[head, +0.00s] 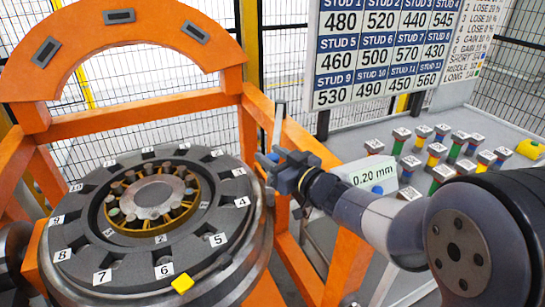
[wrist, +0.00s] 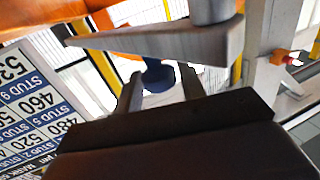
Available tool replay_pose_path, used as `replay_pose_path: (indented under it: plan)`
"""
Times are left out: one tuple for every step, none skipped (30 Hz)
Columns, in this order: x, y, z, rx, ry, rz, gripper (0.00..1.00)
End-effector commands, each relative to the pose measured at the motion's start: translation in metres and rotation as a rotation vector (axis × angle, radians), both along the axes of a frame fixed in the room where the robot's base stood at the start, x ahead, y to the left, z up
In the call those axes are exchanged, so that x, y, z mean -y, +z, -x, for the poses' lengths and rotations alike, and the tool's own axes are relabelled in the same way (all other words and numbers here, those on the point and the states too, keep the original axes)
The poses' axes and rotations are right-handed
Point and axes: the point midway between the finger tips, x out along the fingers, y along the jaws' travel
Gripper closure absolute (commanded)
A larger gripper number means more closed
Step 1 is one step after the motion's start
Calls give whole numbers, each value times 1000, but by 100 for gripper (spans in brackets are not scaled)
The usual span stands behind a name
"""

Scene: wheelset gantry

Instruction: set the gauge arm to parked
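In the wrist view, a grey bar that looks like the gauge arm (wrist: 150,43) crosses the top of the picture. A dark blue knob (wrist: 158,76) hangs below it. My gripper (wrist: 160,88) has its two fingers apart, with the knob in line with the gap between them. I cannot tell whether the knob is inside the gap or just beyond it; no firm contact shows. In the head view my gripper (head: 268,162) is at the right rim of the round wheelset (head: 215,262), beside a thin grey upright (head: 279,124). The gauge arm is hard to make out there.
A display reading 0.20 mm (head: 368,176) stands behind my arm. An orange gantry frame (head: 150,125) surrounds the wheelset. Several coloured studs with tags stand on the grey table (head: 345,147) at right, below a stud value board (head: 385,50).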

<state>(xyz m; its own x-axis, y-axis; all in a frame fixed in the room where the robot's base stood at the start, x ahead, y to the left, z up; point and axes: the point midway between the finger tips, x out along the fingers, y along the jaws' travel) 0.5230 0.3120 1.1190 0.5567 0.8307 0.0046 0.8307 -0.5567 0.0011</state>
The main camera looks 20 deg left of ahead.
Motion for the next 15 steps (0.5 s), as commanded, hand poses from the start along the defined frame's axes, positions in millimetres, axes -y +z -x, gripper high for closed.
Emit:
replay_pose_path:
  plan:
    - [0,-1,0,-1,0,1,58]
    - [0,-1,0,-1,0,2,55]
    - [0,-1,0,-2,0,1,52]
    - [0,-1,0,-2,0,1,50]
    - [0,-1,0,-3,0,2,50]
    - [0,-1,0,-3,0,2,50]
    - [0,-1,0,-3,0,2,50]
    - [0,-2,0,-3,0,2,50]
    - [0,-2,0,-3,0,3,50]
    - [0,-2,0,-3,0,3,50]
    - [0,-2,1,-3,0,3,50]
    - [2,-2,1,-3,0,3,50]
    - [3,-2,2,-3,-1,3,50]
    - [6,-2,4,-2,-1,3,50]
    - [10,-2,6,-1,-2,4,50]
